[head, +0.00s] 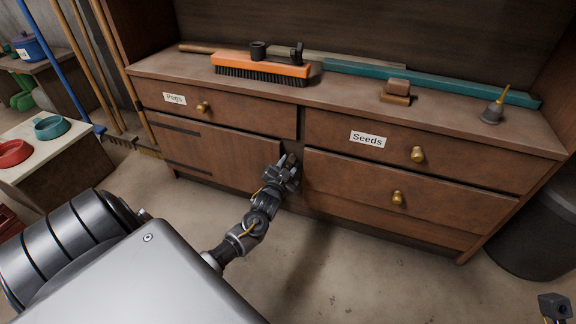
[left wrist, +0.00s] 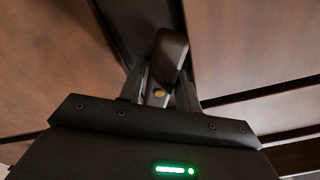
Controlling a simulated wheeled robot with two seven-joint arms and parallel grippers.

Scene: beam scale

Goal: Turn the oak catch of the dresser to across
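The oak catch (left wrist: 171,52) is a small dark brown block in the left wrist view, standing out in front of the dark post. It leans a little to the right in that picture. My left gripper (head: 287,166) is at the post between the door and the drawers. In the left wrist view its fingers (left wrist: 160,88) are apart, on either side of the catch; I cannot tell whether they touch it. The gripper hides the catch in the head view. My right gripper (head: 555,306) shows only partly at the lower right corner.
The dresser door (head: 215,150) is flush with its front. The Pegs drawer (head: 225,113), Seeds drawer (head: 465,167) and a lower drawer (head: 360,185) look shut. A brush (head: 262,65) and other tools lie on top. A dark bin (head: 540,235) stands at right.

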